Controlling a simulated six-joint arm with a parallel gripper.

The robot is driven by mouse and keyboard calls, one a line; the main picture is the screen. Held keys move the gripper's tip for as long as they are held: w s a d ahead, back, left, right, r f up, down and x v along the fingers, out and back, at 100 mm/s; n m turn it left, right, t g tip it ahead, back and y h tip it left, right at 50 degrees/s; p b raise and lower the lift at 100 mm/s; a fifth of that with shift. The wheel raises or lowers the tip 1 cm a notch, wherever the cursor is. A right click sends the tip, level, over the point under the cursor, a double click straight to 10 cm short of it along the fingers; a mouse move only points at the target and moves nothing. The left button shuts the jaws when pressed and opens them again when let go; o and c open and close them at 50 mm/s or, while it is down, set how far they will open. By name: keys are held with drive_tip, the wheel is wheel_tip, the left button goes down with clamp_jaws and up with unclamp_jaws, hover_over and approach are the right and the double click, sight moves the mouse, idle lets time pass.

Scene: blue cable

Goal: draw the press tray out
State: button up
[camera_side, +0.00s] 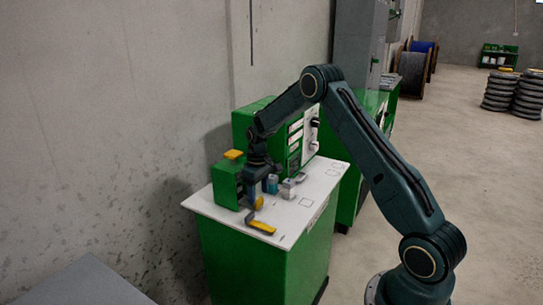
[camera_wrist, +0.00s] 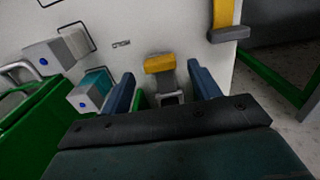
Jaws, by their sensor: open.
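The press tray's yellow-tipped handle (camera_wrist: 159,64) shows in the wrist view, with a grey stem and a grey piece (camera_wrist: 170,97) behind it, partly hidden by my gripper. In the side view the yellow tip (camera_side: 259,203) shows just below my gripper. My gripper (camera_wrist: 160,71) is open, one blue finger on each side of the handle, with a gap on both sides. In the side view my gripper (camera_side: 261,188) is low in front of the green press (camera_side: 227,186), which has a yellow top piece (camera_side: 233,154). How far the tray sits in the press is hidden.
A yellow-gripped lever (camera_side: 262,227) lies near the bench's front edge; it also shows in the wrist view (camera_wrist: 223,18). A teal block (camera_wrist: 93,92) and a grey block (camera_wrist: 55,52) stand left of my fingers. The white bench top (camera_side: 315,190) has clear room at right.

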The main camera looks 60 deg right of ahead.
drive_tip(key=shift+f, duration=1.1)
